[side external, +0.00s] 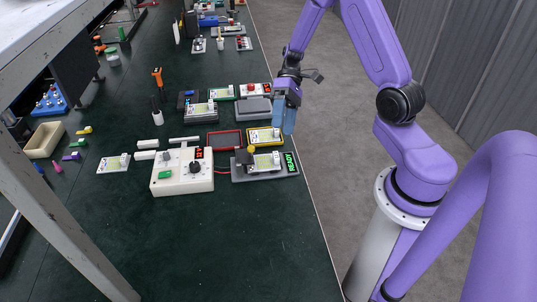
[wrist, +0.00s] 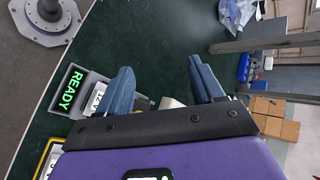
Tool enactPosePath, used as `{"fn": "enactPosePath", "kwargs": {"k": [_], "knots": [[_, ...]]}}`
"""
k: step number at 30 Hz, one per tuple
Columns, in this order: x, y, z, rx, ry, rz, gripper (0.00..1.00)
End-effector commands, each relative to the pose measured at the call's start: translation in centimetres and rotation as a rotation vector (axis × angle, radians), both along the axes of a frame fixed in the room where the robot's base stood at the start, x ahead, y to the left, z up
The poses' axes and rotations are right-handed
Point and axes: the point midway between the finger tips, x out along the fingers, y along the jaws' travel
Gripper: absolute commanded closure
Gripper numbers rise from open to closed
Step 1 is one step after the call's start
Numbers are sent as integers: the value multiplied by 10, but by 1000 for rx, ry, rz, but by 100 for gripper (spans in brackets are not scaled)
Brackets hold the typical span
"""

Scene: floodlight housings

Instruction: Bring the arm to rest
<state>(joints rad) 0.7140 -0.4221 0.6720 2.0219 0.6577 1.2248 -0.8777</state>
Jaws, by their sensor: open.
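My gripper (side external: 285,118) has blue fingers and hangs above the right edge of the dark green bench, apart from everything on it. In the wrist view the two fingers of my gripper (wrist: 160,70) stand apart with nothing between their tips. A grey test stand (side external: 290,174) with a lit green READY display (side external: 290,162) sits below it and holds a floodlight housing (side external: 264,162). The READY display also shows in the wrist view (wrist: 70,91), left of the fingers.
A white control box (side external: 182,181) with a red display stands left of the test stand. Yellow (side external: 251,144) and red (side external: 210,145) trays lie behind it. A grey post (side external: 65,225) rises at left. The bench's front middle (side external: 240,250) is clear.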

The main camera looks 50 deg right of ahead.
Motion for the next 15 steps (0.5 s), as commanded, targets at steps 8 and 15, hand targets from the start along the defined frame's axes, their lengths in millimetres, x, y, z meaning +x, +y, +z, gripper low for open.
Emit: {"fn": "enactPosePath", "kwargs": {"k": [8, 15], "knots": [[-44, 51, 31, -216, -49, 295, 33], [-87, 78, 52, -379, -165, 508, 33]]}}
